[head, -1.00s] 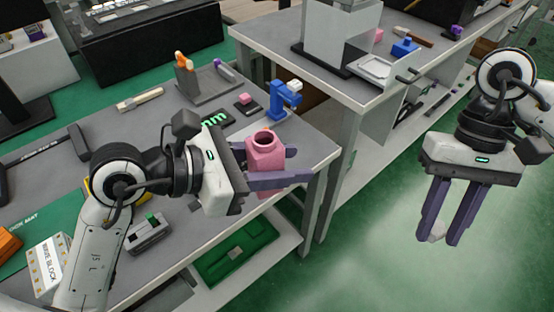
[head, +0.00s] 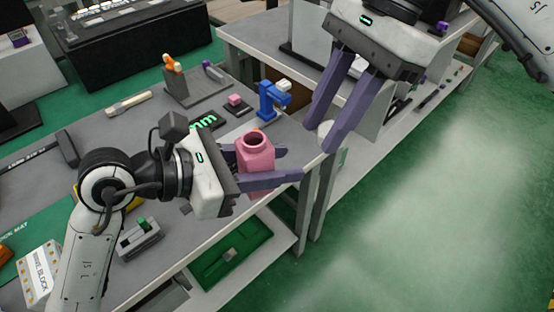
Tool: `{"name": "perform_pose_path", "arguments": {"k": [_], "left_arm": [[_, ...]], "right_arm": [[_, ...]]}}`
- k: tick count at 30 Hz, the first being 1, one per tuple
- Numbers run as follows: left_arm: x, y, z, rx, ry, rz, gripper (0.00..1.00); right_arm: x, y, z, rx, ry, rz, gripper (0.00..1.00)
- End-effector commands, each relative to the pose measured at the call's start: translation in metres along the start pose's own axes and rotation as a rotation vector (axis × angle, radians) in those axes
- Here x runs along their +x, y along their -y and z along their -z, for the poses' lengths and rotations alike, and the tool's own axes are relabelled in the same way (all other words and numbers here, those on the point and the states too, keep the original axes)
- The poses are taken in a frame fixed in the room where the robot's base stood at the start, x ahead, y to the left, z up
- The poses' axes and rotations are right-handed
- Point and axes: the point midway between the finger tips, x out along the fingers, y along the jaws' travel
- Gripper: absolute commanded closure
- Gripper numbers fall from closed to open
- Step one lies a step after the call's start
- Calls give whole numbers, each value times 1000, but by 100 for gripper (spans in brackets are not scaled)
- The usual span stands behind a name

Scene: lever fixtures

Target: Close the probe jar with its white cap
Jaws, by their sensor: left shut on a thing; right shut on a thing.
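The pink probe jar (head: 256,158) is upright with its dark mouth open at the top. My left gripper (head: 284,165) is shut on the jar, with its purple fingers on either side of it, near the table's right edge. My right gripper (head: 318,137) points downward, above and to the right of the jar. It is shut on the white cap (head: 325,129), which shows between its fingertips and is partly hidden by them. The cap is apart from the jar.
A blue lever fixture (head: 270,99) with a white top stands behind the jar. A green-knobbed grey device (head: 139,238) is at front left. A green tray (head: 232,255) lies on the lower shelf.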

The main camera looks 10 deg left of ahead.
Motion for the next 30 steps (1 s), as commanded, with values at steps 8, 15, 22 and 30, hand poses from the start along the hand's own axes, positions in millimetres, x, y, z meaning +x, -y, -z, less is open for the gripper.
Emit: {"name": "perform_pose_path", "arguments": {"k": [8, 15, 22, 30], "left_arm": [[0, 0, 0, 0, 1, 0, 100], [0, 0, 0, 0, 1, 0, 100], [0, 0, 0, 0, 1, 0, 100], [0, 0, 0, 0, 1, 0, 100]], "right_arm": [[-28, 27, -89, 323, -3, 138, 91], [-35, 32, -120, 452, -2, 187, 91], [-36, 32, -123, 465, -2, 190, 91], [-32, 32, -121, 464, -1, 188, 91]]}}
